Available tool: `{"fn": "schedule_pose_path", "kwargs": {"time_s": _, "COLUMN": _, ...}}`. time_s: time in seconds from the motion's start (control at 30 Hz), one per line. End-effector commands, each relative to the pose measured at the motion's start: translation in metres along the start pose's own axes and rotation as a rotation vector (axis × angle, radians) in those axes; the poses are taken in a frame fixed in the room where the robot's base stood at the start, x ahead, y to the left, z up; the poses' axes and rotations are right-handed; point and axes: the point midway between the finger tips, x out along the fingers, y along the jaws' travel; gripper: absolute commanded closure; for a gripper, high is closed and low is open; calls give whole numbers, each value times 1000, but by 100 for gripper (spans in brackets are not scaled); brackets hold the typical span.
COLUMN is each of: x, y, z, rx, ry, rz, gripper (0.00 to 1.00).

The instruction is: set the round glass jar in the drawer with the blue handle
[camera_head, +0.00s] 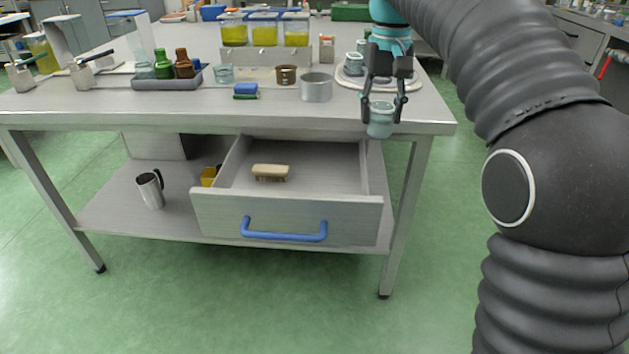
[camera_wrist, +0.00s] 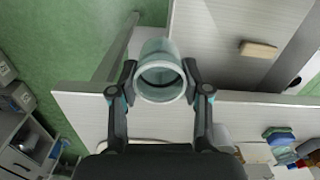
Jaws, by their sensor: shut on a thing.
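My gripper (camera_head: 383,103) is shut on the round glass jar (camera_head: 380,121), a pale bluish clear jar. It holds the jar in front of the right end of the table's front edge. In the wrist view the jar (camera_wrist: 160,78) sits between both fingertips, its open round mouth facing the camera. The drawer with the blue handle (camera_head: 284,231) is pulled open below the tabletop, to the left of and lower than the jar. A tan wooden brush (camera_head: 270,172) lies inside it, and the rest of its visible floor is bare. The drawer's right part also shows in the wrist view (camera_wrist: 222,60).
The table (camera_head: 190,110) carries a grey tray with small bottles (camera_head: 166,82), a blue-and-green sponge (camera_head: 246,91), a brown cup (camera_head: 286,75), a metal pot (camera_head: 316,87) and a round white stand (camera_head: 350,80). A steel mug (camera_head: 151,190) stands on the lower shelf.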

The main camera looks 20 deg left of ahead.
Motion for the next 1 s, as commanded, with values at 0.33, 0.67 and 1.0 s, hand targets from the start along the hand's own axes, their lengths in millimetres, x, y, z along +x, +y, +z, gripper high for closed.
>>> {"fn": "schedule_pose_path", "kwargs": {"time_s": 0.33, "x": 42, "y": 11, "z": 39, "rx": -131, "ry": 1, "rz": 0, "gripper": 90}}
{"fn": "schedule_pose_path", "kwargs": {"time_s": 0.67, "x": 79, "y": -48, "z": 22, "rx": -135, "ry": -2, "rz": 0, "gripper": 90}}
{"fn": "schedule_pose_path", "kwargs": {"time_s": 1.0, "x": 106, "y": -93, "z": 9, "rx": -131, "ry": 2, "rz": 0, "gripper": 90}}
